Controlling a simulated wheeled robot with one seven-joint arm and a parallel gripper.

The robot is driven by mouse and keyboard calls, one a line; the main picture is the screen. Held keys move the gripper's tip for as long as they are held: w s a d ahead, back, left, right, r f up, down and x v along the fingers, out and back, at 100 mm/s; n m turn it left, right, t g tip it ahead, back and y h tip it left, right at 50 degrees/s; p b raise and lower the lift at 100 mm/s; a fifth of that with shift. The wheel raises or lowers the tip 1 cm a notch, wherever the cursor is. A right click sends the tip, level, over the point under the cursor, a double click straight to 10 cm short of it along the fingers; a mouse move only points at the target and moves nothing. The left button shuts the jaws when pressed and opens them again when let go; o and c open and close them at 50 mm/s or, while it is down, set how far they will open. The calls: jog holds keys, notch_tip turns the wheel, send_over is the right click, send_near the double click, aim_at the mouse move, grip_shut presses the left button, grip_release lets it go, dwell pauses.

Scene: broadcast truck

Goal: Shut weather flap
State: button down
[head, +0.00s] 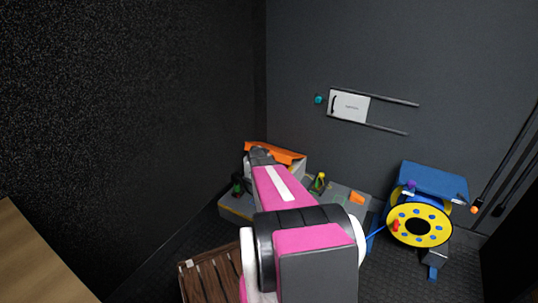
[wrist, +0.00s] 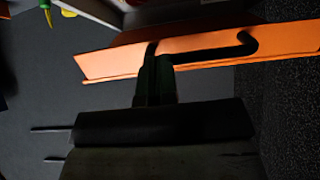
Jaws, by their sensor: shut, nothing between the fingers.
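An orange panel (head: 275,152), which I take to be the weather flap, stands tilted over a light grey box near the back corner in the head view. In the wrist view the orange flap (wrist: 205,55) spans the upper part as a long slanted strip, with a dark curved shape across it that may be a shadow or a handle. My gripper (wrist: 153,60) is shut and empty, its fingertips right at the flap's edge; I cannot tell whether they touch. In the head view my arm hides the fingers and part of the box.
A white panel (head: 350,105) sits between two rails on the back wall, with a teal knob (head: 318,99) beside it. A yellow cable reel (head: 419,225) on a blue stand is at right. A brown slatted crate (head: 207,274) is at lower left. Small items lie on a grey surface.

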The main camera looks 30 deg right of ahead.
notch_tip(320, 180, down, 14)
jog(key=s+a, duration=0.1)
jog(key=shift+a, duration=0.4)
dwell(0.3)
jog(key=shift+s, duration=0.1)
